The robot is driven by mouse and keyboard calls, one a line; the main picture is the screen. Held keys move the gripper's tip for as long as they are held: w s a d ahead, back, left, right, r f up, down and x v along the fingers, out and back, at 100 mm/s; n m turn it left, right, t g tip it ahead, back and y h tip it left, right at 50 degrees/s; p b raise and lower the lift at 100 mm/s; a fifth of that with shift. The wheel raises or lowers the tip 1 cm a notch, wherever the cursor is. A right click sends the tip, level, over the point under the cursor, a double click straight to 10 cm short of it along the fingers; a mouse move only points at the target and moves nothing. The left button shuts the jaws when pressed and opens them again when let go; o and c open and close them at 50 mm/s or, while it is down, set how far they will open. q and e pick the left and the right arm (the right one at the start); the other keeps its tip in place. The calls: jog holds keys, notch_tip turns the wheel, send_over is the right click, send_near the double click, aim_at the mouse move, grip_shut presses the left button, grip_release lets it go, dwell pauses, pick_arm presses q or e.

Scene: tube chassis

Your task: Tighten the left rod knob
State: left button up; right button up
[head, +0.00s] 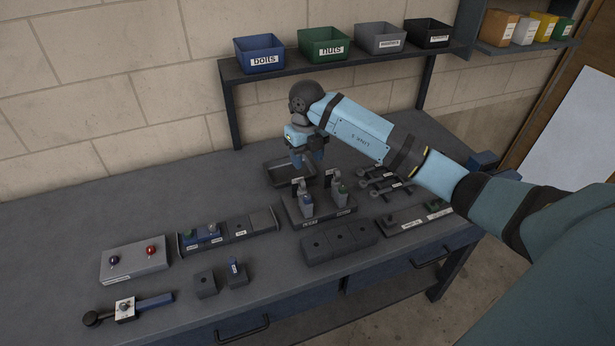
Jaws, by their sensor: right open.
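The tube chassis (322,217) is a dark base near the middle of the bench, with two small upright holders and labels on its front edge. The left holder (307,206) has a bluish-grey body and dark parts on top. The right holder (338,195) looks similar, with a greenish spot. The rod knobs are too small to tell apart clearly. My right gripper (309,160) points down, open, just above and behind the left holder, with nothing seen between its blue fingers. Whether it touches the holder cannot be told. My left gripper is not in view.
A dark tray (273,177) lies behind the chassis. Wrenches (377,181) lie to its right, and a dark block row (338,243) stands in front. Left are a slotted rack (228,232) and a grey knob box (134,262). A bin shelf (340,66) stands behind. The bench's far left is clear.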

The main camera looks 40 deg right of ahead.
aim_at(308, 197)
jog(key=shift+m, duration=0.3)
notch_tip(308, 197, down, 14)
jog(key=shift+p, duration=1.25)
jog(key=c, duration=0.9)
